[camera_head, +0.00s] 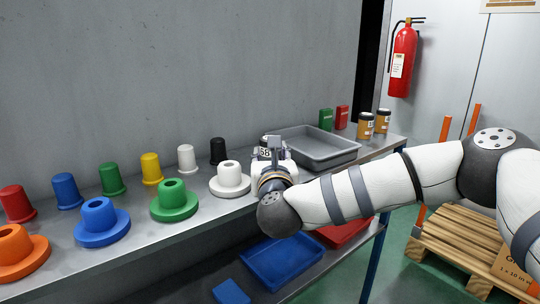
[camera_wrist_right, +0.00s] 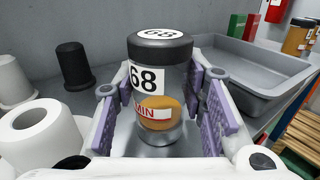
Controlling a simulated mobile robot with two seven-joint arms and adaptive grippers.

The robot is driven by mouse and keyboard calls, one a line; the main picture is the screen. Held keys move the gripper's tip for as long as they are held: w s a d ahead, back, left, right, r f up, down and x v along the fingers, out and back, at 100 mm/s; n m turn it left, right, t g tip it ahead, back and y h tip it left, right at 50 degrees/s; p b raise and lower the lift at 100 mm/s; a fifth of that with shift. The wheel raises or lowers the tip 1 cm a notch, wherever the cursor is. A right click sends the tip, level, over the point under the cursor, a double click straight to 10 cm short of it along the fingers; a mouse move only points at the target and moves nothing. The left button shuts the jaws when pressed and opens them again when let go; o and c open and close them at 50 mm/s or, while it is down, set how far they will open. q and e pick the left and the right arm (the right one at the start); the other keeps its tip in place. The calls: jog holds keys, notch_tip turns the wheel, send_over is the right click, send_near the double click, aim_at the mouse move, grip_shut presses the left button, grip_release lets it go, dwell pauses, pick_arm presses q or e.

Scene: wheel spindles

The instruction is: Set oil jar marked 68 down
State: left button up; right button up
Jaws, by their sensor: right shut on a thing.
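The oil jar marked 68 (camera_wrist_right: 146,75) has a black lid with 68 on top, a white 68 label, a red MIN mark and amber oil low inside. It is upright between the purple pads of my right gripper (camera_wrist_right: 162,105), which is shut on it. In the head view the jar's label (camera_head: 265,152) shows just beyond my right gripper (camera_head: 273,160), which hides most of the jar. The jar is over or on the grey metal bench (camera_head: 130,242); I cannot tell whether its base touches. My left gripper is not in view.
A grey tray (camera_head: 318,153) lies right of the jar. A white flanged spindle (camera_head: 230,180) and a black cup (camera_head: 218,151) stand to its left. Two amber jars (camera_head: 365,126) and green and red boxes stand at the bench's far right end. Coloured spindles and cups line the left.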

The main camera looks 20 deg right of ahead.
jog(key=shift+f, duration=0.2)
jog(key=o, duration=1.2)
jog(key=shift+r, duration=0.1)
jog(key=shift+o, duration=0.2)
